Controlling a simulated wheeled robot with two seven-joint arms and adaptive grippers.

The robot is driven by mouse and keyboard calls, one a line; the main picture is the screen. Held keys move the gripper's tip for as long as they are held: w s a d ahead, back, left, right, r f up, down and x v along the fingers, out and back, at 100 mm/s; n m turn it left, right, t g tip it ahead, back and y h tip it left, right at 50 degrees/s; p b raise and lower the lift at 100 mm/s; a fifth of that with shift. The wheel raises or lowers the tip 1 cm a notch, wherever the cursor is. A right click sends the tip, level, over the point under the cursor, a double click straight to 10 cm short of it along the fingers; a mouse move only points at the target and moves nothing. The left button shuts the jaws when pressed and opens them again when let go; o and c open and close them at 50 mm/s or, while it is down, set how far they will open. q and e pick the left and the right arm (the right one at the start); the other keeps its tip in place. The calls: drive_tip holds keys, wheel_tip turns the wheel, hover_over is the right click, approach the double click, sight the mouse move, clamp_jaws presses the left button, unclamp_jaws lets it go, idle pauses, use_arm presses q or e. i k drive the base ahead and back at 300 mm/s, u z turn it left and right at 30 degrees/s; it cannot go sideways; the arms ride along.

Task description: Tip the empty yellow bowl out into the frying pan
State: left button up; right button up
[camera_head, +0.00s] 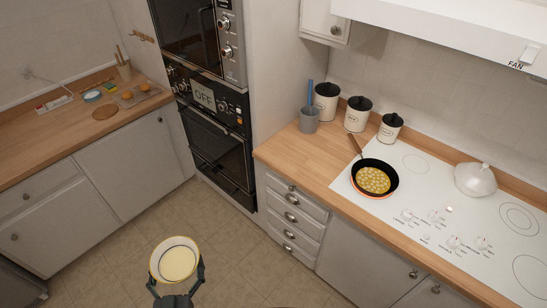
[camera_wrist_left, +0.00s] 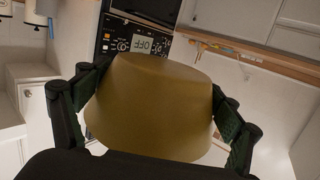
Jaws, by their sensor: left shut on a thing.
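The yellow bowl (camera_head: 174,260) is upright above the floor at the bottom of the head view, its pale inside showing no pieces. My left gripper (camera_head: 178,281) is shut on the bowl, with fingers on both sides of it. In the left wrist view the bowl's outside (camera_wrist_left: 150,110) fills the middle between the fingers. The frying pan (camera_head: 375,178) sits on the white hob to the right, well apart from the bowl. It holds several yellow round pieces, and its wooden handle points up and left. My right gripper is not in view.
The white hob (camera_head: 430,205) also bears a white lidded pot (camera_head: 475,180). Canisters (camera_head: 357,114) and a grey utensil cup (camera_head: 309,120) stand at the back of the wooden counter (camera_head: 300,155). A wall oven (camera_head: 215,150) stands left of it. The floor between the counters is clear.

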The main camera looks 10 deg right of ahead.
sight(374, 177)
drive_tip(key=z, duration=1.6)
drive_tip(key=i, duration=0.1)
drive_tip(key=z, duration=0.1)
